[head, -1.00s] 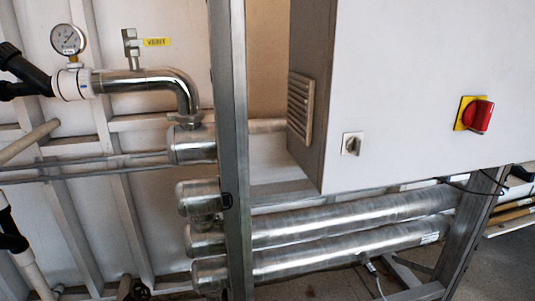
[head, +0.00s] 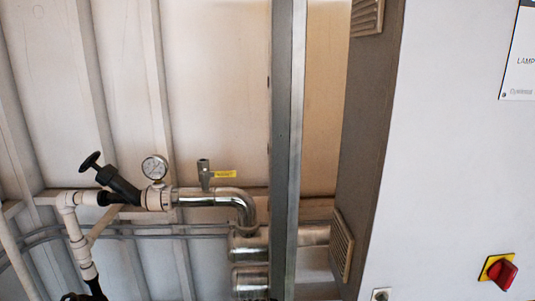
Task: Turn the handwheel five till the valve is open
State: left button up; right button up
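A black handwheel (head: 90,161) sits on top of a slanted black valve (head: 117,184) at the left of the head view. The valve joins white piping on its left and a steel elbow pipe on its right. No number five is legible on it, and I cannot tell whether the valve is open or shut. Part of another dark round fitting (head: 75,297) shows at the bottom left edge, mostly cut off. Neither of my grippers is in view.
A steel post (head: 286,130) and a large cabinet (head: 450,150) with a red switch (head: 502,274) fill the right. The wall above the handwheel is bare.

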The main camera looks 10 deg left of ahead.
aim_at(90, 162)
jog(key=u, duration=1.4)
